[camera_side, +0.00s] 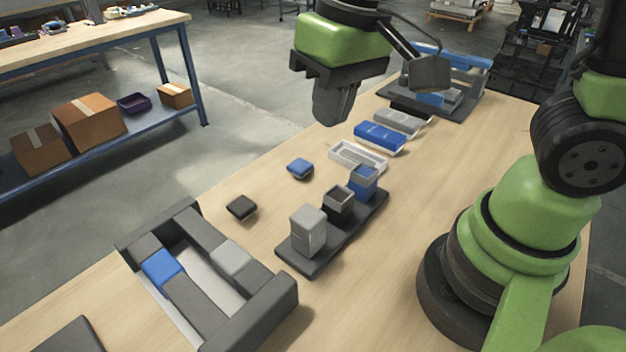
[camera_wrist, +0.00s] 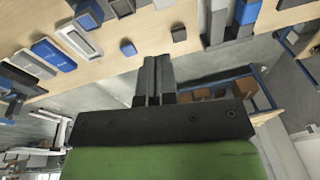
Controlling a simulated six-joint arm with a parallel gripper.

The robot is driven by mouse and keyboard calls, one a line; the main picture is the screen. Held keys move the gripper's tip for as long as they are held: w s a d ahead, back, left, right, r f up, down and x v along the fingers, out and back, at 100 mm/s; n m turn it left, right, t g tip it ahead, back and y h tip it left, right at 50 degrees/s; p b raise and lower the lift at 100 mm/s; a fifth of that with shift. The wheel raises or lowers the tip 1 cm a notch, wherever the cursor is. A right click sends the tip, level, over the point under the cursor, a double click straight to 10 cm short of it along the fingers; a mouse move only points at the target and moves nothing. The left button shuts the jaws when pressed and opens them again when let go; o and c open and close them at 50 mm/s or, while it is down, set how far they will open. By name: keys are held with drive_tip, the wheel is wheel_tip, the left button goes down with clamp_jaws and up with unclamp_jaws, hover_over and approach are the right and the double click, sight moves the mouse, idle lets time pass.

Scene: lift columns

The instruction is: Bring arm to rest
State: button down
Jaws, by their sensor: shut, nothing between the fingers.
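My gripper (camera_side: 330,112) hangs above the far side of the table in the side view, clear of everything below it. Its fingers are together and empty, and they also show closed in the wrist view (camera_wrist: 154,72). The wooden table (camera_side: 430,190) lies below. A dark base (camera_side: 350,228) on it carries a light grey block (camera_side: 308,230), a black open-topped block (camera_side: 339,202) and a blue and grey block (camera_side: 363,181). A blue lid (camera_side: 300,168) and a dark lid (camera_side: 241,207) lie flat on the table.
A dark frame (camera_side: 265,310) with blue and grey blocks stands at the near left. White, blue and grey trays line the table, the blue tray (camera_side: 380,136) in the middle. A dark fixture (camera_side: 440,90) stands at the far end. A shelf with boxes (camera_side: 90,122) stands apart on the left.

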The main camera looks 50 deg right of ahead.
drive_tip(key=s+d+r+m+t+y, duration=0.1)
drive_tip(key=s+d+r+m+t, duration=0.1)
drive_tip(key=s+d+r+t, duration=0.2)
drive_tip(key=s+r+t, duration=0.1)
drive_tip(key=s+r, duration=0.2)
drive_tip(key=s, duration=0.1)
drive_tip(key=shift+s+d+r+m, duration=0.15)
drive_tip(key=shift+d+r+m, duration=0.1)
drive_tip(key=shift+m, duration=0.15)
idle(0.3)
